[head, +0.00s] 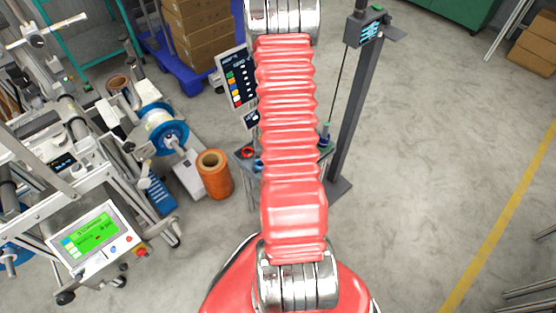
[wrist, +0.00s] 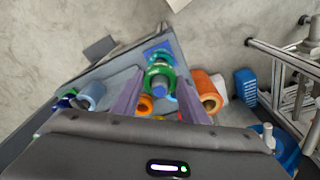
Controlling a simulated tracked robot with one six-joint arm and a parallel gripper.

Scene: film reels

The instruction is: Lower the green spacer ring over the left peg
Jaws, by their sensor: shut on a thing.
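In the wrist view, my gripper (wrist: 159,92) is shut on the green spacer ring (wrist: 151,72), which sits between the two purple-grey fingertips. Blue shows through and just below the ring's opening; I cannot tell whether a peg passes through it. Just beyond the ring is a blue square base (wrist: 168,45) with a teal round part on it. I cannot make out which peg is the left one. In the head view my red arm hides the gripper, the ring and most of the small table.
The grey table (wrist: 112,72) carries a light blue roll (wrist: 92,89) and an orange ring (wrist: 145,103). A large orange roll (head: 215,175) stands on the floor beside the table. A dark post (head: 350,110) rises to its right.

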